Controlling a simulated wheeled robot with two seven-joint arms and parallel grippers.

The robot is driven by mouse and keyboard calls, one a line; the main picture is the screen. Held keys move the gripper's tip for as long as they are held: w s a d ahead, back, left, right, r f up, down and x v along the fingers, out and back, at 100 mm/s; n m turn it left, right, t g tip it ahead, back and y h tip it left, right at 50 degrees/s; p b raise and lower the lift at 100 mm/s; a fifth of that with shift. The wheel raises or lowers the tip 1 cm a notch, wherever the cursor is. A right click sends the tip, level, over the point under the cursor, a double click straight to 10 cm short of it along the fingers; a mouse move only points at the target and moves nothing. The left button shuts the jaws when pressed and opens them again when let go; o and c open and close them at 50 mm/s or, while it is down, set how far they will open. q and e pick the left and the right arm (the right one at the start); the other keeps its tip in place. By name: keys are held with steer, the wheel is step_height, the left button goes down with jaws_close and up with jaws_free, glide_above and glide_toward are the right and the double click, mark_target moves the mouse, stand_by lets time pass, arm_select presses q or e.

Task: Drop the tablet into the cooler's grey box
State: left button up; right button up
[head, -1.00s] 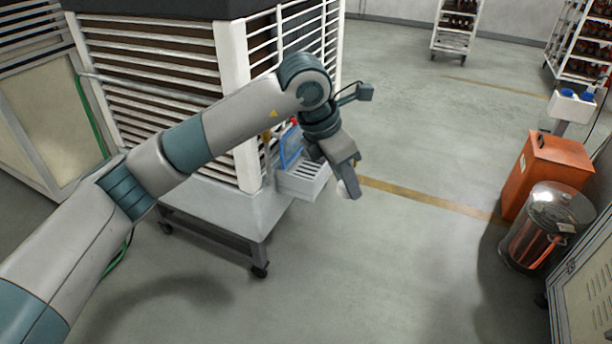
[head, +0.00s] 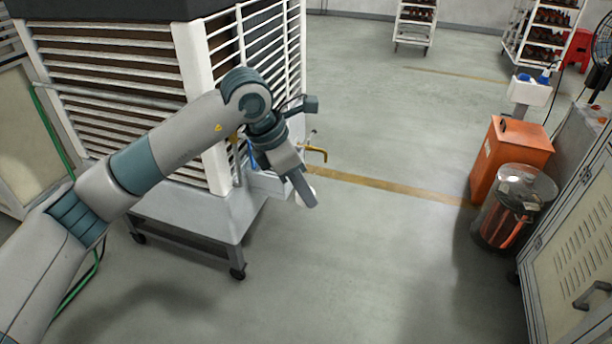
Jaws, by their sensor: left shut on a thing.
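The cooler (head: 120,75) is the large slatted unit with a white frame at the left. Its grey box (head: 267,184) hangs at the near right corner, partly hidden behind my left gripper. My left gripper (head: 306,196) is just right of the box in the picture, pointing down and to the right. It is shut on a small white tablet (head: 297,200), which is mostly hidden by the fingers. I cannot tell the gripper's exact height over the box. My right gripper is not in view.
A yellow tap (head: 318,153) sticks out beside the gripper. The floor in the middle is clear.

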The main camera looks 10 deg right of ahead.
arm_select(q)
steer(key=s+a+f+m+g+y, duration=0.2)
steer(key=s+a+f+m+g, duration=0.1)
steer(key=s+a+f+m, duration=0.6)
steer(key=s+a+f+m+g+y, duration=0.2)
steer(key=s+a+f+m, duration=0.7)
steer(key=a, duration=0.8)
step_height(320, 180, down, 4)
steer(key=m, duration=0.3)
steer(key=shift+s+r+g, duration=0.2)
steer(key=shift+r+g, duration=0.05)
steer(key=shift+g, duration=0.15)
steer(key=shift+w+d, duration=0.1)
